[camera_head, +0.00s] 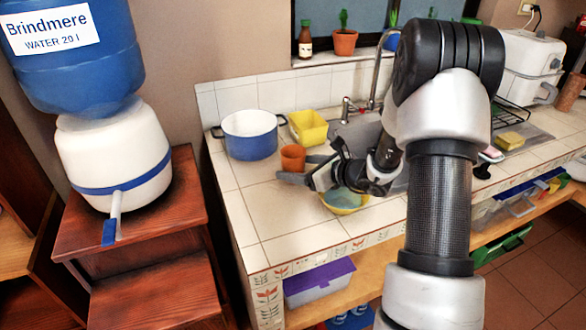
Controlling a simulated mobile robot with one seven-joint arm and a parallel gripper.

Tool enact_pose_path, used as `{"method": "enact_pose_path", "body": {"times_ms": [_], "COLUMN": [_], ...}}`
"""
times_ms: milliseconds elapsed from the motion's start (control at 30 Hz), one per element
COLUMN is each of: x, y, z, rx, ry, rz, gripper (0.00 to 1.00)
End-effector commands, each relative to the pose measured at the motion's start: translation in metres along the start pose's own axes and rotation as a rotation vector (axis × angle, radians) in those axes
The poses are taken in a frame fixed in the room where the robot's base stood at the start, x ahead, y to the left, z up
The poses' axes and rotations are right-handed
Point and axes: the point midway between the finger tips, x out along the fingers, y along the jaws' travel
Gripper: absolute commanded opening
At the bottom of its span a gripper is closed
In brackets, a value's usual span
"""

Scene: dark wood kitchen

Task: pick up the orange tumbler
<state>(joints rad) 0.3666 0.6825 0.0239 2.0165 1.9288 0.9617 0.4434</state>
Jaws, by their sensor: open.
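The orange tumbler (292,157) stands upright on the white tiled counter (256,197), just right of a blue and white pot. My gripper (296,169) reaches in from the right, low over the counter, with its jaws open. Its fingers point left; one lies in front of the tumbler's base and the other is near its right side. The lower part of the tumbler is partly hidden by the fingers. I cannot tell whether they touch it.
The blue and white pot (249,141) stands close on the left, with a yellow container (308,128) behind. A yellow bowl (344,205) sits under my gripper. The tap (379,70) and sink are behind my wrist. The counter's front left is clear.

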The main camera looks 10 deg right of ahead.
Motion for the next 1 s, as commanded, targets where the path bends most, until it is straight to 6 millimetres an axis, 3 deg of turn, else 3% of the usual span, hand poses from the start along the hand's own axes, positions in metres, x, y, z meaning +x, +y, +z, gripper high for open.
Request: {"method": "enact_pose_path", "body": {"times_ms": [167, 433, 1000], "x": [-0.001, -0.001, -0.006], "y": [0.000, 0.000, 0.000], "z": [0.000, 0.001, 0.014], "rx": [0.000, -0.001, -0.002], "ry": [0.000, -0.001, -0.001], "rz": [-0.001, -0.001, 0.000], "gripper": [0.68, 0.24, 0.24]}}
